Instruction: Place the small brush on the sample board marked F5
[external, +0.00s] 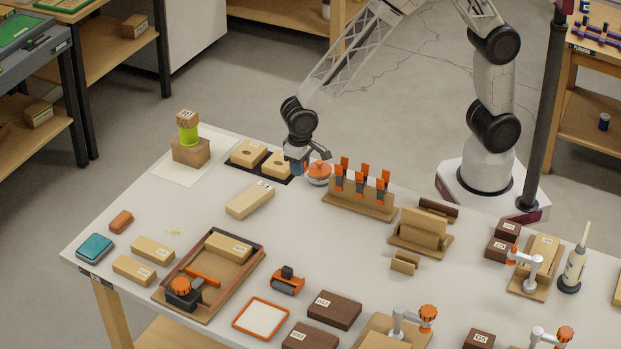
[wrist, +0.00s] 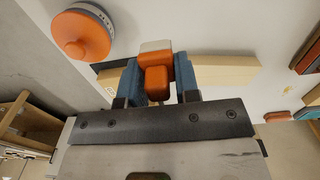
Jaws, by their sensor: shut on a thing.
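My gripper (external: 298,166) is low over the back of the table, beside the round orange-and-white pot. In the wrist view its blue fingers (wrist: 158,82) are shut on a small orange piece with a pale end, which looks like the small brush (wrist: 156,76). In the external view the brush is hidden by the gripper. A long pale wooden board (external: 250,200) lies in front of the gripper; it also shows behind the fingers in the wrist view (wrist: 228,70). Several pale and dark labelled boards lie about, among them a dark one (external: 480,339). I cannot read which says F5.
The orange-and-white pot (external: 319,172) is close to the gripper. A wooden rack (external: 357,206) with orange-topped clips stands to its right. A tray (external: 207,275), an orange-framed pad (external: 261,318) and dark blocks (external: 334,309) fill the front. The table's centre is fairly clear.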

